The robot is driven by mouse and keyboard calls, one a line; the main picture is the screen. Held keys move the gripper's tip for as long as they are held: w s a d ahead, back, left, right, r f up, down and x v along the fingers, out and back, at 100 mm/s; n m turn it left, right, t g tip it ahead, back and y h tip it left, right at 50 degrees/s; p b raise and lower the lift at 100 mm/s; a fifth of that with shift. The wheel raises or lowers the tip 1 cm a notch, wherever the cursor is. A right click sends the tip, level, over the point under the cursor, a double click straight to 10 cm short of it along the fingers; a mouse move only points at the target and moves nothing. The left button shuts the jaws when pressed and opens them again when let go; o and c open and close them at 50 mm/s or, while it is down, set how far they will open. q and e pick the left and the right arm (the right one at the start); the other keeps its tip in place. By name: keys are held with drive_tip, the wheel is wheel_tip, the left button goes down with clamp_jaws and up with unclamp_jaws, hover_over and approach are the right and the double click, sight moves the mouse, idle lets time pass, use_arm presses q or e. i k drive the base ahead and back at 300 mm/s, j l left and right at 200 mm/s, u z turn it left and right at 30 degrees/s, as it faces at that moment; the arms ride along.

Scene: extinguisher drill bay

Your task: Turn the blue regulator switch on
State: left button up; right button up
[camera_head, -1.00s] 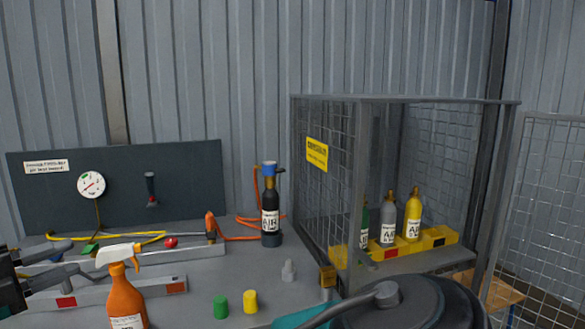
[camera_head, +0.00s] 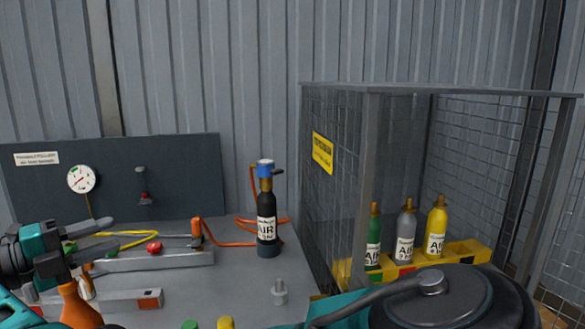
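A blue regulator (camera_head: 265,168) with a dark side lever sits on the brass neck of a black cylinder (camera_head: 266,218) labelled AIR. The cylinder stands upright on the grey bench, left of the cage. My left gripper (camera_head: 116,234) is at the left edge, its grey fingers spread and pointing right. It is open, empty and well apart from the regulator. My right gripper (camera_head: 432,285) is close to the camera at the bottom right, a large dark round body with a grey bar. Its fingertips cannot be made out. Neither gripper touches the regulator.
A mesh cage (camera_head: 372,180) holds green, grey and yellow cylinders in a yellow rack (camera_head: 462,255). An orange hose (camera_head: 228,240) lies left of the black cylinder. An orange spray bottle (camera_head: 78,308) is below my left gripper. A grey fitting (camera_head: 280,292) stands on the bench (camera_head: 235,285).

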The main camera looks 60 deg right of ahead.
sight(273, 172)
drive_tip(key=l, duration=0.55)
drive_tip(key=k+l, duration=0.15)
drive_tip(key=l, duration=1)
drive_tip(key=k, duration=0.05)
